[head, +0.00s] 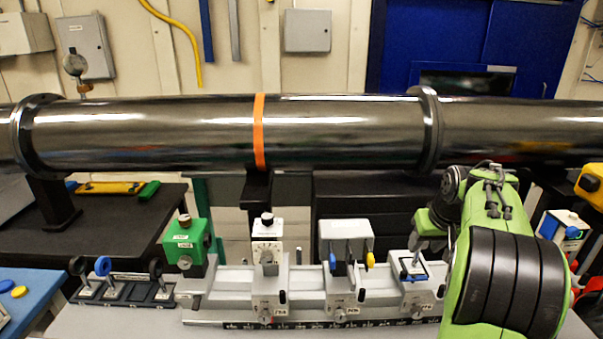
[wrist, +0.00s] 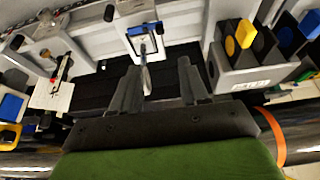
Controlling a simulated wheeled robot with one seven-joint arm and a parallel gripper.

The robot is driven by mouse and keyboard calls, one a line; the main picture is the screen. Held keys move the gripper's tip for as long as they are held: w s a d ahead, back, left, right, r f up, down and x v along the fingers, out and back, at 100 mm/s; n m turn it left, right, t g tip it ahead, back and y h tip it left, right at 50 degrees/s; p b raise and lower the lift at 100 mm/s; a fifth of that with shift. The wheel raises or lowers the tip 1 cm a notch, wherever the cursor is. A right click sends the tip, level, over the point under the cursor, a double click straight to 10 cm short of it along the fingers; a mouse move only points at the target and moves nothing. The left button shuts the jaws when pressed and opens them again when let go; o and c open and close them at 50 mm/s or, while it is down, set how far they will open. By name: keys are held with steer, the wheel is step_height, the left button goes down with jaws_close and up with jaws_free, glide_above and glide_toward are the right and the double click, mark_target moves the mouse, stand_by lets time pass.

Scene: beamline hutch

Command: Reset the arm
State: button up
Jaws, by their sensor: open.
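My green and black arm fills the right of the head view. My gripper (wrist: 158,75) is open in the wrist view, with its two dark fingers apart. A thin pale upright piece shows in the gap between them; I cannot tell if it touches either finger. Beyond the fingertips is a small blue-edged frame (wrist: 142,30). It also shows in the head view (head: 413,268), on the right carrier of the rail, close below my gripper. The fingertips are hard to make out in the head view.
A grey rail (head: 310,313) carries a white dial box (head: 267,243) and a grey box with blue and yellow knobs (head: 345,236). A green box (head: 184,246) and a lens rack (head: 125,290) stand left. A large steel pipe (head: 340,130) crosses behind.

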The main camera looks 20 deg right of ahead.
steer(key=s+a+r+n, duration=0.1)
steer(key=s+a+r, duration=0.2)
steer(key=a, duration=0.6)
steer(key=s+a+r, duration=0.2)
steer(key=s+a, duration=0.1)
steer(key=a, duration=0.6)
steer(key=s+a+f+n, duration=0.1)
steer(key=s+a+f, duration=0.1)
steer(key=s+a, duration=0.3)
steer(key=s+a+f+n+t+y, duration=0.1)
steer(key=s+a, duration=0.4)
steer(key=s, duration=0.6)
steer(key=shift+f, duration=0.9)
